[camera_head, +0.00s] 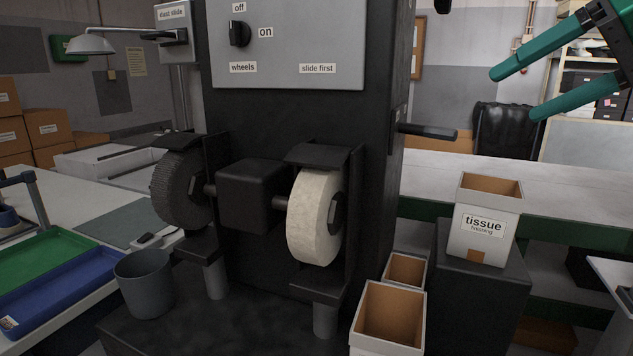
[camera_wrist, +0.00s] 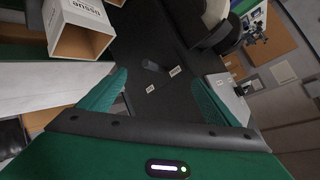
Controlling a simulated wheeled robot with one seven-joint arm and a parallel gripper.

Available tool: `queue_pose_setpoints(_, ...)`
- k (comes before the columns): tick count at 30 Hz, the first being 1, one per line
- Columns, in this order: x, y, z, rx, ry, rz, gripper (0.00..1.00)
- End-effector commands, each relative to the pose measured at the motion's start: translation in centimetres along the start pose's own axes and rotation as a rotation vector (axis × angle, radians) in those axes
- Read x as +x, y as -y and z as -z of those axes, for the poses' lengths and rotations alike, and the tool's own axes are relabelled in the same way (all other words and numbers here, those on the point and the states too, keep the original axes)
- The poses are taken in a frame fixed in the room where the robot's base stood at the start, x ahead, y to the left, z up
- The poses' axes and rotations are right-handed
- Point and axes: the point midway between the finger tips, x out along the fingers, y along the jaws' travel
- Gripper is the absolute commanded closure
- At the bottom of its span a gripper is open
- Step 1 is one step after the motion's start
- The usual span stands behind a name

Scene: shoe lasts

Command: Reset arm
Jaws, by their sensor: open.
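My gripper (camera_head: 535,92) shows at the top right of the head view, with two green fingers spread apart and nothing between them. The fingers also show in the wrist view (camera_wrist: 160,95), open and empty, with the dark side of the grinding machine beyond them. The dark machine (camera_head: 270,120) stands in the middle of the head view, apart from my gripper. It carries a dark bristle wheel (camera_head: 180,190) and a pale buffing wheel (camera_head: 312,218). Its knob (camera_head: 239,34) is on the grey panel, with "off" and "on" labels.
A white tissue box (camera_head: 480,245) stands on a dark block below my gripper. Open boxes (camera_head: 388,335) stand in front of the machine. A grey bin (camera_head: 144,285) and green and blue trays (camera_head: 62,295) are at left. A dark lever (camera_head: 428,131) sticks out from the machine's right side.

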Motion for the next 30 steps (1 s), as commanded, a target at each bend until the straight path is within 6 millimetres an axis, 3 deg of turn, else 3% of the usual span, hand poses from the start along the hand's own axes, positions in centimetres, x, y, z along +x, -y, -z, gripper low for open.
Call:
queue_pose_setpoints(15, 5.4, -11.0, -14.6, 0.143, 0.201, -0.428, 0.16)
queue_pose_setpoints(24, 6.4, -17.7, -25.0, 0.299, 0.357, -0.626, 0.16)
queue_pose_setpoints(30, 6.1, -21.0, -32.6, 0.426, 0.469, -0.727, 0.16)
